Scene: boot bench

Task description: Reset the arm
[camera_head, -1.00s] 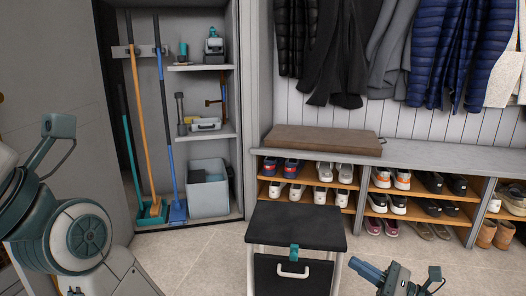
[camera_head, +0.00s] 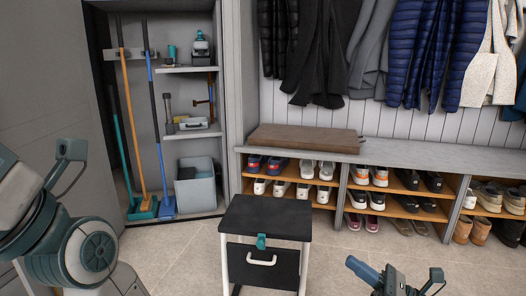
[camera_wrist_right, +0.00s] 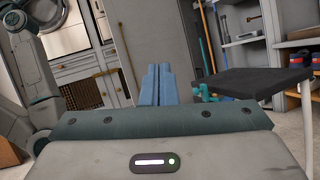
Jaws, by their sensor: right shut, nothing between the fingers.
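My right gripper (camera_head: 353,264) shows at the lower right of the head view, with its blue fingers pointing up and left. In the right wrist view its two blue fingers (camera_wrist_right: 155,84) are together and empty. It is over the floor, to the right of a black-topped cart, and touches nothing that I can see. My left arm (camera_head: 90,250) is folded at the left edge of the head view. Its fingers do not show.
The black-topped cart (camera_head: 265,218) stands on the floor in front of me. Behind it is a bench (camera_head: 420,153) with shoe cubbies and a brown cushion (camera_head: 305,138). An open cabinet (camera_head: 228,120) holds brooms and a grey bin (camera_head: 195,188). Floor at right is clear.

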